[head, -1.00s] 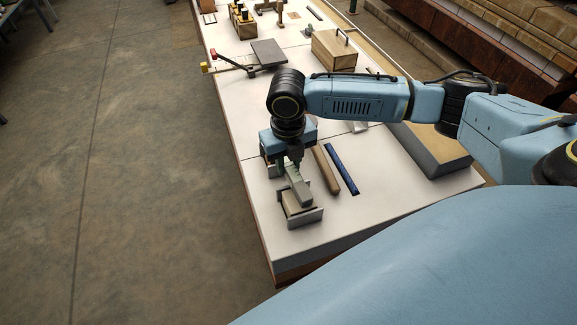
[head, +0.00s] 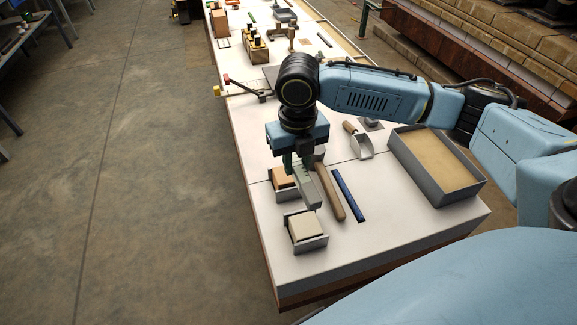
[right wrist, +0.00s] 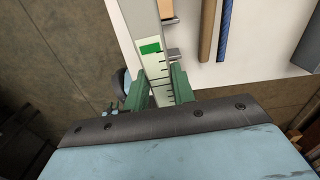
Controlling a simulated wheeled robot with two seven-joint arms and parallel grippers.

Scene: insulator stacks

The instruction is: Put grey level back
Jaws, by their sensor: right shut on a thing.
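The grey level (head: 309,190) is a long grey bar held in my right gripper (head: 300,163), over the near end of the white table. In the right wrist view the level (right wrist: 147,28) shows a green patch and dark tick marks. The green fingers of my right gripper (right wrist: 158,88) are shut on it, one on each side. The level's lower end appears near the front grey holder; I cannot tell its exact height. My left gripper is not in view.
Two grey holders with blocks, front (head: 322,244) and rear (head: 283,192), stand near the left edge. A wooden handle (head: 331,192) and a blue strip (head: 348,195) lie to the right. A grey tray (head: 462,190), scoop (head: 363,147) and white table (head: 400,228) also show.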

